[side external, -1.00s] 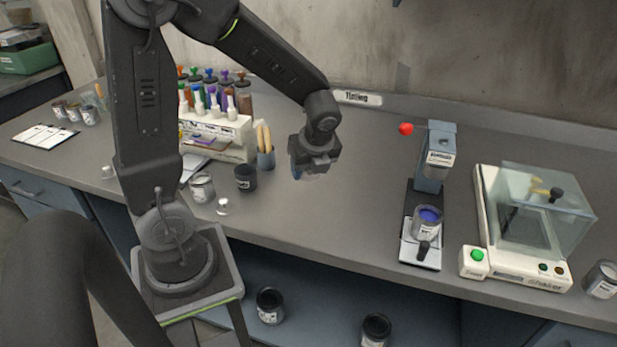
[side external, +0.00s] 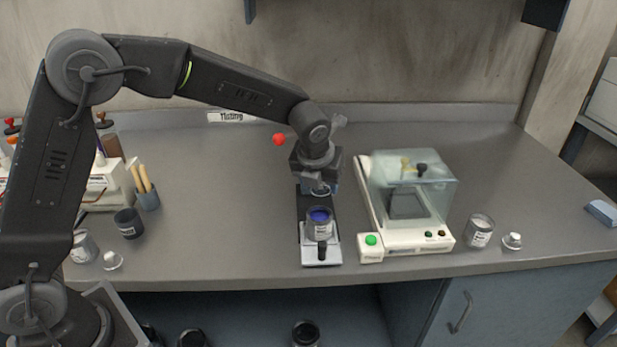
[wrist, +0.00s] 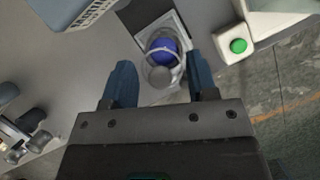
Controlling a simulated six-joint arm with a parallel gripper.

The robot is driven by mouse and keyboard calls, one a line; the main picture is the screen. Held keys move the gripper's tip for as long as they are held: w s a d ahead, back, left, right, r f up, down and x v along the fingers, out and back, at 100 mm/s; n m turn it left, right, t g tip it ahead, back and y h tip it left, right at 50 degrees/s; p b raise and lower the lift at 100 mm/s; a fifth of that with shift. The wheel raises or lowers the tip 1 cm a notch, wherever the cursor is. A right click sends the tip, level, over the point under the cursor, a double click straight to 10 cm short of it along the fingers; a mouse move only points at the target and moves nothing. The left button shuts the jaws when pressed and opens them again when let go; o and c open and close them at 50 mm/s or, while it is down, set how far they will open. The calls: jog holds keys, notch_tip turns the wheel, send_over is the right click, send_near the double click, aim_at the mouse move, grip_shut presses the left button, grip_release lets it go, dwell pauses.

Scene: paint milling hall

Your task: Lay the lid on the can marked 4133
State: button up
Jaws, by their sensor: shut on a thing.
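A can of blue paint (side external: 320,224) stands open on the pale plate of the dispenser stand; its label is too small to read. The can also shows in the wrist view (wrist: 165,46), beyond my fingertips. My gripper (side external: 320,186) is above and just behind the can in the side view. In the wrist view my gripper (wrist: 161,78) is shut on a clear round lid with a knob (wrist: 160,76). The lid overlaps the near part of the can there and appears apart from it, above. In the side view the lid is mostly hidden by my gripper.
The dispenser stand, with a red knob (side external: 279,139), is partly behind my gripper. A shaker (side external: 408,205) with a clear hood and green button stands close on the right. Another can (side external: 479,231) and a small lid (side external: 512,241) lie beyond it.

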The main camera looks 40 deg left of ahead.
jog(key=shift+f, duration=2.8)
jog(key=shift+f, duration=0.45)
jog(key=o, duration=1.3)
jog(key=shift+r, duration=3.55)
jog(key=shift+s+r, duration=0.1)
